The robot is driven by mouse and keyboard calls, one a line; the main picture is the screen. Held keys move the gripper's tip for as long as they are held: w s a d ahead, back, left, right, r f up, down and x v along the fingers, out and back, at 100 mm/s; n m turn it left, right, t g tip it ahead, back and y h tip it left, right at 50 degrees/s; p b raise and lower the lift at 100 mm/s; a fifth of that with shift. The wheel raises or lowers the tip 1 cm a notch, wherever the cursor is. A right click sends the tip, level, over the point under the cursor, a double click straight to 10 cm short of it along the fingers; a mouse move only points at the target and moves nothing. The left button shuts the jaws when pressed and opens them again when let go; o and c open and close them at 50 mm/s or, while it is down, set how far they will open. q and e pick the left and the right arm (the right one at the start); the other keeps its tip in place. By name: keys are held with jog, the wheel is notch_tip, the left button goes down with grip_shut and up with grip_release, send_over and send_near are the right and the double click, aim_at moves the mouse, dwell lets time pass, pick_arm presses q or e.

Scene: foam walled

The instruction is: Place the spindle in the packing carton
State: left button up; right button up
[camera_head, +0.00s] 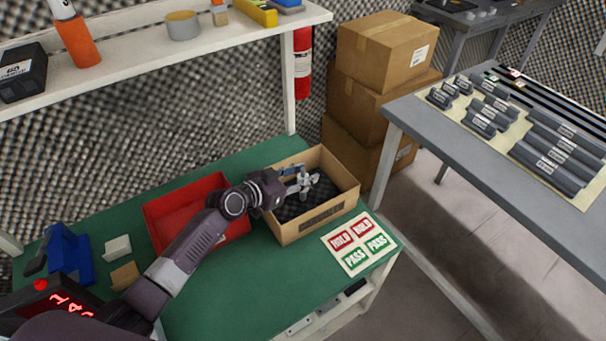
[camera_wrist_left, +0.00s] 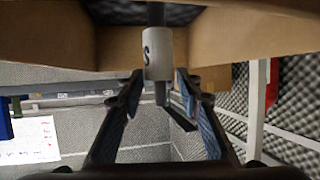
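The packing carton (camera_head: 343,204) is an open brown cardboard box with dark foam inside, on the green bench. My left gripper (camera_head: 296,184) reaches over its left wall. My right gripper is not in view.
A red tray (camera_head: 160,225) stands left of the carton. A HOLD/PASS card (camera_head: 359,243) lies in front of it. A blue holder (camera_head: 68,254) and small blocks are at the left. A shelf (camera_head: 225,40) hangs above. A grey table (camera_head: 440,135) with dark parts stands right.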

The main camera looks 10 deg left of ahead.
pick_arm(q)
jog(key=shift+o, duration=0.4)
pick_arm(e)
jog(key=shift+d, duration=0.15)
pick_arm(q)
jog(key=shift+r, duration=0.1)
jog(key=shift+r+p, duration=0.55)
jog(key=shift+p, duration=0.2)
jog(key=shift+s+a+r, duration=0.15)
jog(key=shift+s+a, duration=0.05)
jog(key=v, duration=1.1)
jog(key=shift+s, duration=0.2)
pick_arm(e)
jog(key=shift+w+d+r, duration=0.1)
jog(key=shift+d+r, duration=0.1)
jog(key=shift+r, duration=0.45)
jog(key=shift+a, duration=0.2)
